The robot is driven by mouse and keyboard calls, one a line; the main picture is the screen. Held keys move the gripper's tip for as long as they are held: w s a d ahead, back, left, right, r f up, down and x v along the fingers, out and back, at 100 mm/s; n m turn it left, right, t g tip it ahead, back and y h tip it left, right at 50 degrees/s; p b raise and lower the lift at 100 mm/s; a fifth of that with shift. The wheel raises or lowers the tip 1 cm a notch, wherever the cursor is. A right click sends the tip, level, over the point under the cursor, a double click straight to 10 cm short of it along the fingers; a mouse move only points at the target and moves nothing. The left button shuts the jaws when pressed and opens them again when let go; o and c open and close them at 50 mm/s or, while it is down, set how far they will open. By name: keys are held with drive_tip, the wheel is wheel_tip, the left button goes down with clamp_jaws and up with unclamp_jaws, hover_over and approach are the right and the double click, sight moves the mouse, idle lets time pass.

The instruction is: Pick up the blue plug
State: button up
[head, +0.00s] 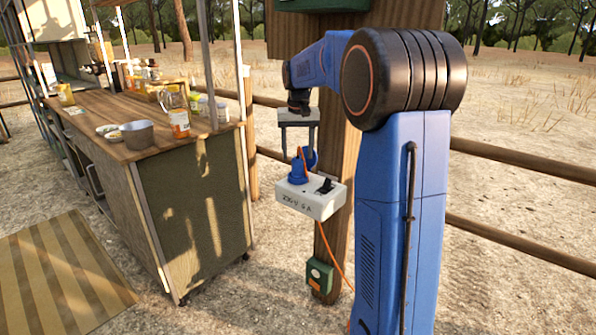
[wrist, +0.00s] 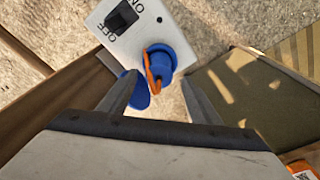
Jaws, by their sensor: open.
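The blue plug (head: 298,174) stands on top of a white switch box (head: 310,204), with an orange cord at it. In the wrist view the plug (wrist: 160,60) shows from above, with the orange cord looped across its left side. A blue flap (head: 310,158) stands beside the plug; it also shows in the wrist view (wrist: 138,94), near the left finger. My gripper (head: 300,151) is open and empty, pointing down above the plug. In the wrist view the plug lies ahead, roughly between the fingertips (wrist: 159,80). I cannot tell whether a finger touches the flap.
A black switch marked ON and OFF (wrist: 121,16) sits on the box. A wooden post (head: 335,150) stands behind it, with a green box (head: 319,277) low down. A wooden counter (head: 130,115) with jars and bowls is at the left. Fence rails (head: 520,244) run right.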

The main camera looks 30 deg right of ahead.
drive_tip(key=shift+w+d+f, duration=0.1)
drive_tip(key=shift+f, duration=1)
drive_tip(key=shift+w+d+f, duration=0.1)
drive_tip(key=shift+f, duration=1)
drive_tip(key=c, duration=1.3)
drive_tip(key=shift+r, duration=0.1)
wheel_tip(320, 180, up, 10)
drive_tip(key=shift+f, duration=0.1)
drive_tip(key=shift+s, duration=0.15)
drive_tip(key=s+d, duration=0.6)
drive_tip(key=s, duration=0.5)
drive_tip(key=s+d, duration=0.6)
drive_tip(key=s, duration=0.5)
drive_tip(key=s+d, duration=0.6)
drive_tip(key=s, duration=0.5)
drive_tip(key=shift+s, duration=0.4)
drive_tip(key=shift+d, duration=0.1)
